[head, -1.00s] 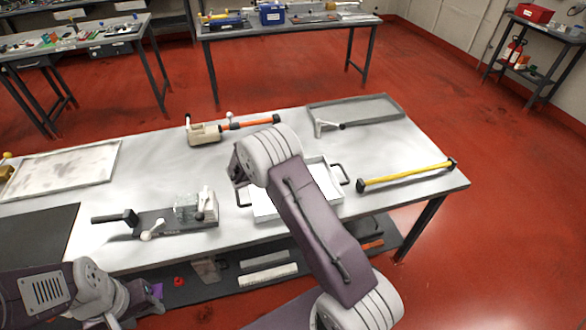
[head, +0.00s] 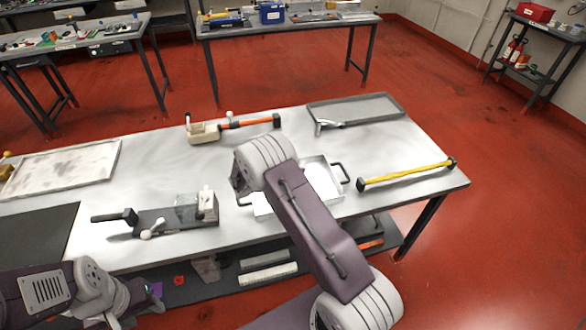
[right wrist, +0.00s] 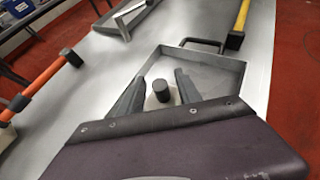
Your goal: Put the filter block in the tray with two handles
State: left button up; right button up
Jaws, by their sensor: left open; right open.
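The tray with two handles (head: 335,199) is a shallow pale metal tray near the front of the table, partly hidden by my right arm. It also shows in the right wrist view (right wrist: 226,77). A pale piece with a dark cylindrical knob (right wrist: 161,90), apparently the filter block, is within the tray's outline there. My right gripper (right wrist: 162,80) is open, with one finger on each side of the knob; contact cannot be told. In the head view that gripper is hidden behind its arm. My left gripper (head: 140,298) is open, low in front of the table.
A clear-block fixture (head: 178,218) on a dark base stands left of the tray. A yellow bar (head: 408,175) lies to the right. Behind are a beige block with an orange bar (head: 205,132) and a grey tray (head: 357,107). A pale panel (head: 62,168) lies far left.

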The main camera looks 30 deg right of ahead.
jog(key=v, duration=1.2)
jog(key=s+f+m+g+y, duration=0.2)
jog(key=s+m+g+y, duration=0.25)
jog(key=s+m, duration=0.55)
jog(key=s+a+m+t+y, duration=0.1)
jog(key=s+a+m+y, duration=0.5)
jog(key=s+m, duration=0.6)
jog(key=shift+a+r+m+y+b, duration=0.15)
jog(key=shift+r+m+y+b, duration=0.25)
jog(key=shift+y, duration=0.15)
jog(key=shift+s, duration=0.15)
